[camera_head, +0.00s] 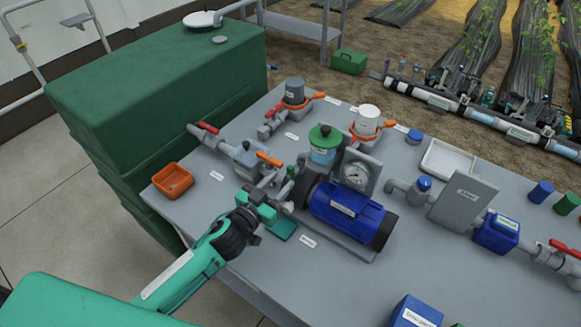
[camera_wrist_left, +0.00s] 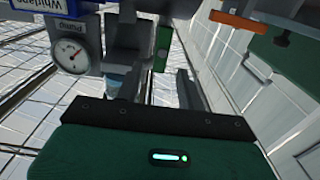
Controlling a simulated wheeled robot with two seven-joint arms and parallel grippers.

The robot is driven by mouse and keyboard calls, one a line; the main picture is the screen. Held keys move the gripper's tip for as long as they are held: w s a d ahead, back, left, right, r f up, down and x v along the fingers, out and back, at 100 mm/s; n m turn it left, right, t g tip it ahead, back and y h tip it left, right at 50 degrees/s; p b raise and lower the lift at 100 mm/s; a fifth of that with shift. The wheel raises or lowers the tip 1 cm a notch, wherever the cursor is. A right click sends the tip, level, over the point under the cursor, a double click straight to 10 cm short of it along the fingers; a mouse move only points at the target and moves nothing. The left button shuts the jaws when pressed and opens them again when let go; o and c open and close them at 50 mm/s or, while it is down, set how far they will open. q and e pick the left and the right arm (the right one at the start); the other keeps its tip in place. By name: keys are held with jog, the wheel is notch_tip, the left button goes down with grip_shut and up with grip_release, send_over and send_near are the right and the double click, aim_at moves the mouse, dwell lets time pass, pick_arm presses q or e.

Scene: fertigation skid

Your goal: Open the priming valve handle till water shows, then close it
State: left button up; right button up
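The blue pump (camera_head: 345,212) stands on the grey table with a green-capped clear pot (camera_head: 323,145) and a round gauge (camera_head: 358,174) beside it. An orange handle (camera_head: 270,158) lies on the grey pipework left of the pump; a small green part (camera_head: 291,172) shows nearer the pump. I cannot read which is the priming valve handle. My left gripper (camera_head: 285,207) is low at the pump's left end. In the left wrist view its two fingers (camera_wrist_left: 157,90) stand apart, with a green part (camera_wrist_left: 161,47) just beyond them. No contact or water can be made out. My right gripper is out of view.
An orange bin (camera_head: 172,181) sits at the table's left edge, by the large green tank (camera_head: 150,85). Red-handled pipework (camera_head: 208,128) stands behind. Bare table (camera_head: 440,265) lies in front of the pump.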

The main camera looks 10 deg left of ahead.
aim_at(289, 172)
pick_arm(q)
jog(key=p+x, duration=0.1)
jog(key=x, duration=0.4)
jog(key=shift+w+d, duration=0.15)
jog(key=shift+w, duration=0.15)
grip_shut()
